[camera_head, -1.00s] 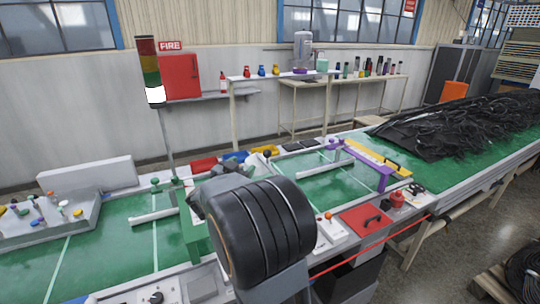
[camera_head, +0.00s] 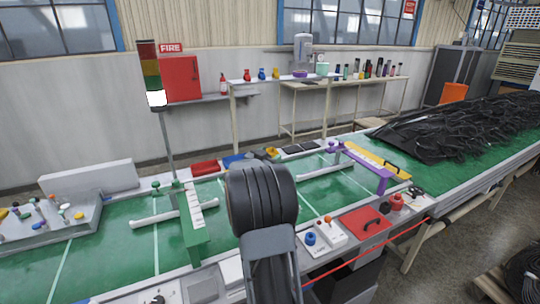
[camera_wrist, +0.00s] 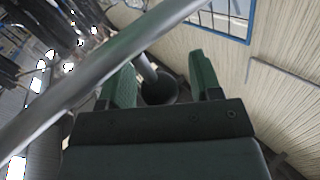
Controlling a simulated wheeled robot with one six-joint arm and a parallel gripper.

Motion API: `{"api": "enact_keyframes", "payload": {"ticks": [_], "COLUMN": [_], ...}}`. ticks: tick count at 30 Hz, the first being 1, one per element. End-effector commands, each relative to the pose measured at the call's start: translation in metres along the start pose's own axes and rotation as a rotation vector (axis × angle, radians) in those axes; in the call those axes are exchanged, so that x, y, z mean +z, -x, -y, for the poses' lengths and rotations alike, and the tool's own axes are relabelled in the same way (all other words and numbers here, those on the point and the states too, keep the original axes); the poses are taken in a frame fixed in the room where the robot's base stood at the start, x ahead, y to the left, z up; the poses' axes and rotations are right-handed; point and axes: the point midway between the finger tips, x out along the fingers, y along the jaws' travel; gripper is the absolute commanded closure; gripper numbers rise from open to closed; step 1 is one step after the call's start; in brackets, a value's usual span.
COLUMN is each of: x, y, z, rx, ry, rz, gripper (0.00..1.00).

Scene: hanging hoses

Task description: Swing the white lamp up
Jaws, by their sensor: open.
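My gripper (camera_wrist: 162,62) shows in the wrist view, with two green fingers apart. Between and beyond them is a dark round cup-like part (camera_wrist: 159,90) with a pale rod (camera_wrist: 146,68) running into it. I cannot tell whether this is part of a lamp, and no finger clearly touches it. A thick grey bar (camera_wrist: 85,95) crosses the wrist view diagonally, close to the camera. In the head view, the only clear white light is the bottom section (camera_head: 157,98) of a signal tower (camera_head: 150,70). The head view does not show my gripper.
A long green-topped bench (camera_head: 120,245) crosses the head view, with a green frame (camera_head: 195,235), a purple frame (camera_head: 375,175) and a red lid (camera_head: 365,222). Black hoses (camera_head: 450,125) heap at right. A shelf table (camera_head: 280,80) stands behind.

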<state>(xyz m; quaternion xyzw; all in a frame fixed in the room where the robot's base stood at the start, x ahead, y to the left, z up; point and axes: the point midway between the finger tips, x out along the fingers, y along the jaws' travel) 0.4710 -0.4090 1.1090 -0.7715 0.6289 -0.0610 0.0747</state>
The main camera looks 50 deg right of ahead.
Motion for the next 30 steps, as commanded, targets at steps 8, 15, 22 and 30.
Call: {"api": "enact_keyframes", "payload": {"ticks": [8,15,22,30], "x": [0.0000,0.0001,0.0000,0.0001], "y": [-0.0068,-0.0065,-0.0063,-0.0063], "z": [-0.0003,-0.0002,-0.0002,-0.0003], "rx": [0.000,0.000,0.000,0.000], "ry": [0.000,0.000,0.000,0.000], "rz": [0.000,0.000,0.000,0.000], "gripper": [0.42,0.49,0.71,0.97]}}
